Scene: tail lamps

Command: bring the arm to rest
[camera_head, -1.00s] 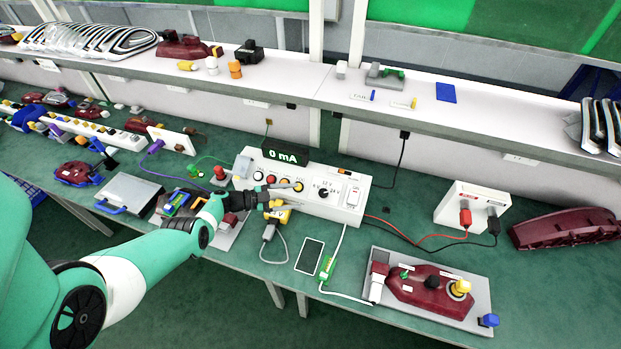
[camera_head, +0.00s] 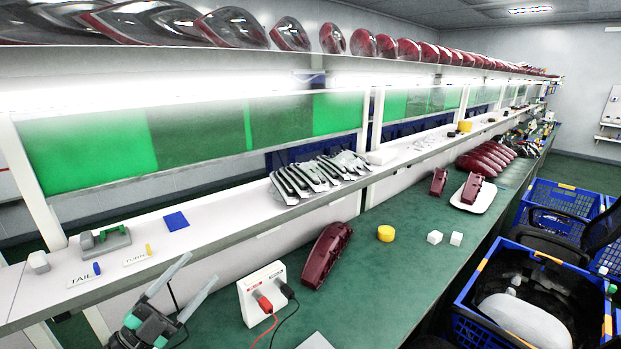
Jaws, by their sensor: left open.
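My left gripper (camera_head: 203,263) is at the lower left of the head view, with its two grey fingers spread apart and nothing between them. Its dark body with green parts is cut by the bottom edge. Behind it stands the long white shelf (camera_head: 225,215). To its right, apart from it, a white box (camera_head: 254,298) with a red and a black plug stands on the green bench (camera_head: 385,275). My right gripper is not in view.
A dark red lamp housing (camera_head: 326,254) lies beside the white box. A yellow roll (camera_head: 386,233) and two white cubes lie farther right on the bench. Wrapped parts (camera_head: 320,175) lie on the shelf. Blue crates (camera_head: 555,208) stand at the right.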

